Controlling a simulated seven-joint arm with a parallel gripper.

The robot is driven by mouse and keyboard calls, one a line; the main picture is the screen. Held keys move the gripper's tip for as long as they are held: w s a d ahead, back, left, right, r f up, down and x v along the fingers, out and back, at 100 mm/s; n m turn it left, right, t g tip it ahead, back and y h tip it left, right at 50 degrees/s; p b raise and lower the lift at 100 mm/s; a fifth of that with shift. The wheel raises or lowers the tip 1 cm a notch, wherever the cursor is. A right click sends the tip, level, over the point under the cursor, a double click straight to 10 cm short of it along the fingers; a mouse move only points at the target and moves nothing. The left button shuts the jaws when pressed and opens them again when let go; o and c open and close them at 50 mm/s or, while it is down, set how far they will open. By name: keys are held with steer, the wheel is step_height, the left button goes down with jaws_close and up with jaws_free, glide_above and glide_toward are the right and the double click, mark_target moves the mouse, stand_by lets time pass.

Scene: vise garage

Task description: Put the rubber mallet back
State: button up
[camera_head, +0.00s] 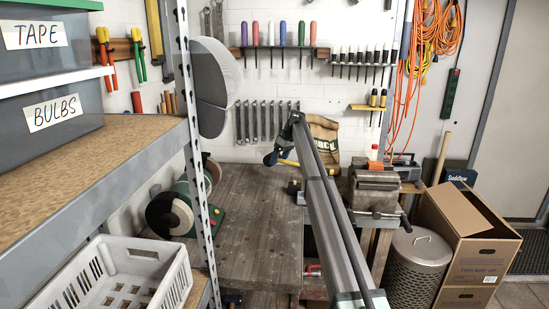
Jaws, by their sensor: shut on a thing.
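A tool with a dark, bluish head (270,158) and a yellow handle (289,163) shows just left of my arm, above the far part of the workbench. It looks like the rubber mallet, but it is small and I cannot be sure. Its handle runs right and goes out of sight behind my arm. My arm reaches up from the bottom of the view over the bench. I cannot make out my gripper's fingers; the arm hides that area. I cannot see whether the tool touches the bench or is held above it.
The wooden workbench (250,215) is mostly clear in the middle. A bench grinder (170,213) stands at its left, a vise (376,190) at right. A shelf post (193,130) and white crate (85,280) are near left. A metal bin (418,258) and cardboard box (470,235) stand right.

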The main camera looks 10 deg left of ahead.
steer(key=shift+s+n+t, duration=0.15)
steer(key=shift+n+t, duration=0.25)
steer(key=shift+n, duration=1.4)
steer(key=shift+f, duration=0.1)
steer(key=shift+f, duration=4.6)
steer(key=o, duration=0.9)
